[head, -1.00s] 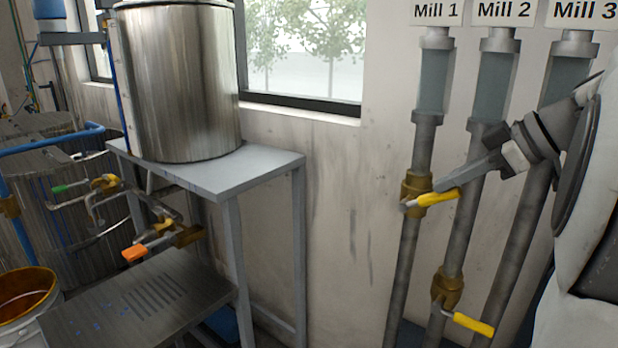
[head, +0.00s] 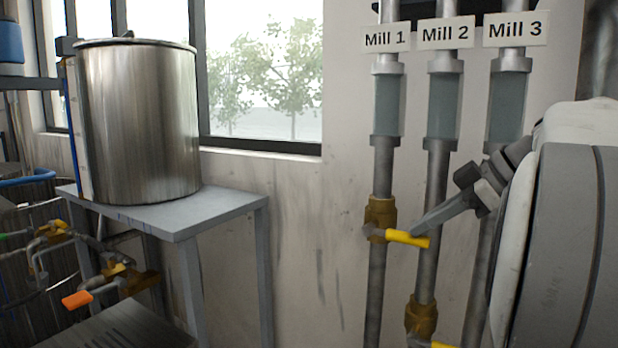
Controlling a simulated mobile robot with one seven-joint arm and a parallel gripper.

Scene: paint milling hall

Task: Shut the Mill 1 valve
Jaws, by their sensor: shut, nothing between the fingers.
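The Mill 1 pipe (head: 376,290) runs down the wall under the "Mill 1" label (head: 387,39). Its brass valve (head: 379,214) has a yellow-ended lever (head: 407,238) that points right, across the pipe and tilted slightly down. My gripper (head: 418,230) comes in from the right, with its fingertips at or just above the lever's yellow end. It is shut and empty. I cannot tell whether it touches the lever.
The Mill 2 valve (head: 421,316) sits lower right, its yellow lever (head: 440,345) cut by the bottom edge. The Mill 3 pipe (head: 479,270) is partly behind my arm. A steel tank (head: 138,125) stands on a grey table (head: 215,212) at left. Bare wall lies between.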

